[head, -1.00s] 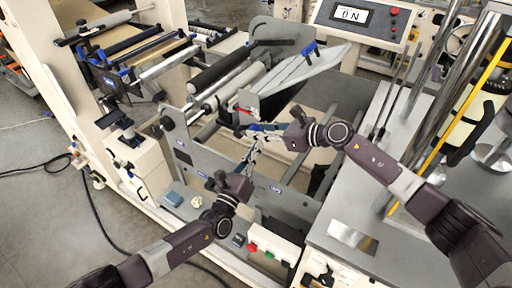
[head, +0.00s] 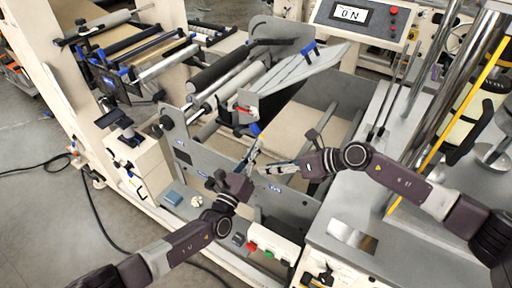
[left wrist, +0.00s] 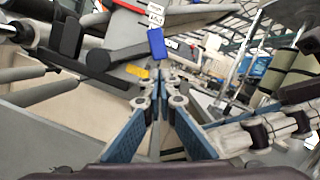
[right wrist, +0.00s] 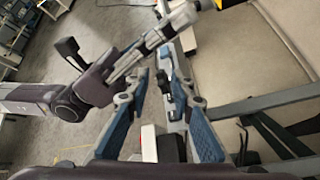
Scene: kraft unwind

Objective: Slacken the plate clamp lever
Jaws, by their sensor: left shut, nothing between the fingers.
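The tilted grey plate (head: 295,78) stands over the frame in the head view. A short blue-handled lever (head: 255,128) sits at its lower left corner, below a small red part (head: 243,110); I take this as the clamp lever. The blue handle also shows in the left wrist view (left wrist: 157,43), just beyond the fingertips. My left gripper (head: 253,149) is shut and empty, pointing up just below the lever, apart from it. My right gripper (head: 268,169) points left, lower and to the right of the lever. Its fingers look slightly apart, with nothing held.
Another blue handle (head: 309,48) sits at the plate's upper right. A grey side panel (head: 215,160) runs under my grippers. Rollers (head: 215,72) lie left of the plate. A control box with buttons (head: 268,243) and a grey worktop (head: 335,205) are nearer.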

